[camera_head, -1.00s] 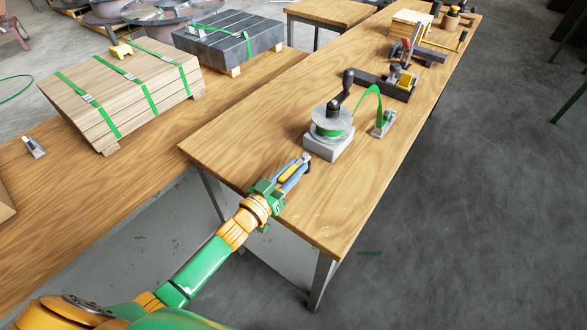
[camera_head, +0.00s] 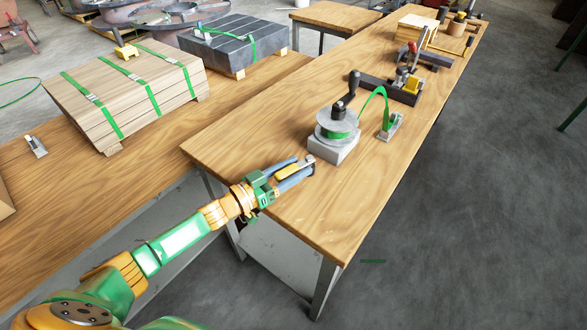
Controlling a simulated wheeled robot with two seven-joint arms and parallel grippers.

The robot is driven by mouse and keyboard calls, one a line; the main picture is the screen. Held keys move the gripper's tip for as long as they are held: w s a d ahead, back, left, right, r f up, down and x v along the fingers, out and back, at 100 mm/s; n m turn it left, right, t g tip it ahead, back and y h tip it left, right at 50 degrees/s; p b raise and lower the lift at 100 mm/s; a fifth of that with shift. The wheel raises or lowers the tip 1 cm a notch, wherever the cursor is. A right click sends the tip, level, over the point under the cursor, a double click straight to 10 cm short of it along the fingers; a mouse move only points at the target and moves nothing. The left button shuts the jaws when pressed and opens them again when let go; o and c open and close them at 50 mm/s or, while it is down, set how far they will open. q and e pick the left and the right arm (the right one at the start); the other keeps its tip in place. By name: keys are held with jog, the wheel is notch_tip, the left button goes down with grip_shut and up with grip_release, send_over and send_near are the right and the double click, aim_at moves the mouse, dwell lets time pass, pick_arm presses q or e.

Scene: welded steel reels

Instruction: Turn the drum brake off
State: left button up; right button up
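The drum (camera_head: 338,128) is a pale flanged spool wound with green strap, on a light grey block with a black crank handle (camera_head: 353,84) upright on top. A yellow bar (camera_head: 288,173) with a silvery end (camera_head: 309,160) lies low beside the block's front left side; it looks like the brake lever. My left gripper (camera_head: 306,164) reaches in from the left with its two blue-grey fingers apart, one on either side of the yellow bar. I cannot tell whether they touch it. My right gripper is not in view.
Green strap arcs from the drum to a small bracket (camera_head: 391,125) on its right. Dark fixtures (camera_head: 405,88) and a wooden box (camera_head: 415,27) stand farther back on the table. Strapped boards (camera_head: 125,95) lie on the left bench. The table's front is clear.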

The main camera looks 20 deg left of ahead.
aim_at(283, 175)
pick_arm(q)
jog(key=v, duration=0.7)
jog(key=shift+s, duration=0.1)
jog(key=b+v, duration=0.3)
jog(key=shift+a+f+b, duration=0.1)
jog(key=shift+f+b, duration=0.15)
jog(key=shift+b, duration=0.05)
jog(key=x, duration=0.7)
jog(key=shift+r+p, duration=0.2)
jog(key=shift+p, duration=0.1)
grip_shut()
dwell(0.8)
